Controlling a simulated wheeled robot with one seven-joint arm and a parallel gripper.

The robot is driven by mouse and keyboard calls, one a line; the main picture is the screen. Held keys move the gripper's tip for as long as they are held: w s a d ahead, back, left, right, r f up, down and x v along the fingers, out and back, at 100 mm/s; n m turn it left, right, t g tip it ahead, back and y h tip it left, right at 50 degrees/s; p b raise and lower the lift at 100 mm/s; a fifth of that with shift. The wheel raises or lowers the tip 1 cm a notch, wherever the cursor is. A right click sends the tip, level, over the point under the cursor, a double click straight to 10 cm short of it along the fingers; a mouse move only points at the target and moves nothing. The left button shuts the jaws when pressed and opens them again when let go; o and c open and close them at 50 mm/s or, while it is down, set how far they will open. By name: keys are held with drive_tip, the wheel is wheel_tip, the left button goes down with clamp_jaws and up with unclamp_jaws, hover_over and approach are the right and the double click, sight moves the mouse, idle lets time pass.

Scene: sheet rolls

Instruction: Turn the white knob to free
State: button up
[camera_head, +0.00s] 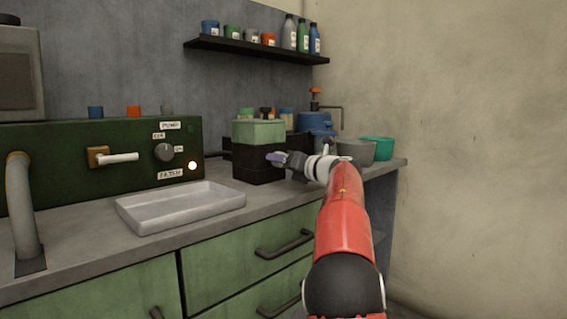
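A dark green panel (60,150) stands at the back of the counter on the left. On it is a white lever-like handle (119,158) on a brass-coloured mount, pointing right. To its right is a round grey knob (164,152) with small white labels around it, mostly too small to read. No plainly white round knob shows, so I cannot tell which of the two is the named knob. My gripper (274,157) is well to the right of both, in front of a green-topped black box, touching neither. Its fingertips look lilac and are too small to judge open or shut.
A white tray (182,222) lies on the counter below the panel. A grey curved pipe (22,215) rises at left. The green-topped box (259,134), a grey bowl (356,151) and a teal bowl (377,149) are near my arm. A shelf (250,49) holds jars and bottles above.

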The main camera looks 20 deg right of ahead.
drive_tip(key=shift+r, duration=0.1)
drive_tip(key=b+v, duration=0.1)
drive_tip(key=v, duration=0.6)
drive_tip(key=shift+s+d, duration=0.1)
drive_tip(key=shift+s, duration=0.3)
